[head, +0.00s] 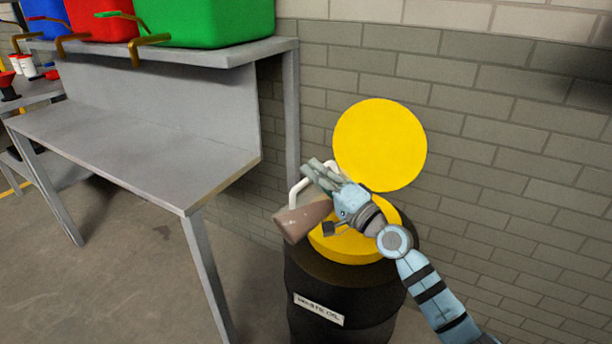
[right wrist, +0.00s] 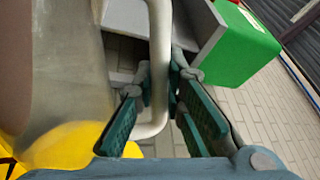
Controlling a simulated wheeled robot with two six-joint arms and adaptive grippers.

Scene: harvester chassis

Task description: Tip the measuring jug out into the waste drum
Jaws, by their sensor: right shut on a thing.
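The measuring jug (head: 303,221), brownish and see-through with a pale handle (head: 297,190), is tilted well over above the waste drum's left rim. My right gripper (head: 322,178) is shut on the handle, which also shows between its fingers in the right wrist view (right wrist: 158,50). The jug's wall (right wrist: 72,85) fills the left of that view, with brown at its far left. The waste drum (head: 335,310) is black and labelled, with a yellow round opening piece (head: 350,246) on top. A yellow disc lid (head: 380,145) stands raised behind it. My left gripper is not in view.
A grey workbench (head: 140,150) stands left of the drum, its corner close to the jug. Its upper shelf holds green (head: 205,22), red (head: 98,20) and blue bins. A brick wall (head: 500,180) is behind the drum. The floor in front is clear.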

